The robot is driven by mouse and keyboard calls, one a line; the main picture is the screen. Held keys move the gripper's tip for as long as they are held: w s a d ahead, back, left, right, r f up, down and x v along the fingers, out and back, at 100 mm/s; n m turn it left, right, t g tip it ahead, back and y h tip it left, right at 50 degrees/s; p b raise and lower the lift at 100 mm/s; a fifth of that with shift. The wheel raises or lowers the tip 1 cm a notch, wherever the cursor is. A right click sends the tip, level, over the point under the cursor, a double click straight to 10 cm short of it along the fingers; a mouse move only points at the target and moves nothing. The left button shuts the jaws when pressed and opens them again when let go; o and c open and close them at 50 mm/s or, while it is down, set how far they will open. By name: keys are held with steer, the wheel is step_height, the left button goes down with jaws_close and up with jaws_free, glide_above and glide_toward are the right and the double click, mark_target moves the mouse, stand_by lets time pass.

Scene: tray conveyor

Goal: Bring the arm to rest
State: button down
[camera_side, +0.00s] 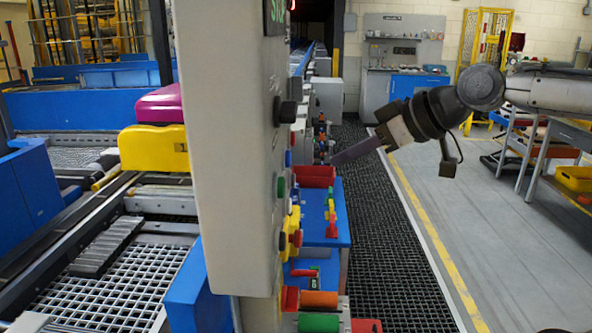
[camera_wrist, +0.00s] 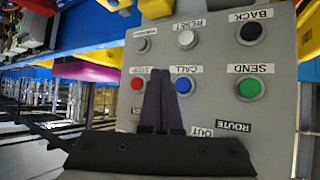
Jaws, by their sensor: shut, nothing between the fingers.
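My gripper (camera_side: 334,159) is at the right of the side view. Its dark fingers are together with nothing between them, and they point left toward the grey control panel (camera_side: 228,200). In the side view the fingertips look apart from the panel. In the wrist view the shut fingers (camera_wrist: 157,76) stand in front of the panel (camera_wrist: 222,60). They appear between a red button (camera_wrist: 137,84) and the blue CALL button (camera_wrist: 184,86) and hide part of a label. The green SEND button (camera_wrist: 249,87) and black BACK button (camera_wrist: 249,32) are to the right.
Left of the panel, a yellow tray (camera_side: 150,150) and a magenta tray (camera_side: 160,104) are by the conveyor. A blue bench (camera_side: 338,215) with small coloured items stands beyond the panel. The floor (camera_side: 450,215) below my arm is open; a shelf rack stands at the right.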

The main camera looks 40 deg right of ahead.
steer(key=s+d+f+m+g+h, duration=0.1)
steer(key=s+d+f+g, duration=0.1)
steer(key=s+f, duration=0.6)
steer(key=s+d+f+m+g+h, duration=0.1)
steer(key=s+d+f, duration=0.3)
steer(key=s+f, duration=0.4)
steer(key=s+m+g, duration=0.1)
steer(key=s, duration=0.4)
steer(key=shift+f+g+h, duration=0.3)
steer(key=shift+g, duration=0.1)
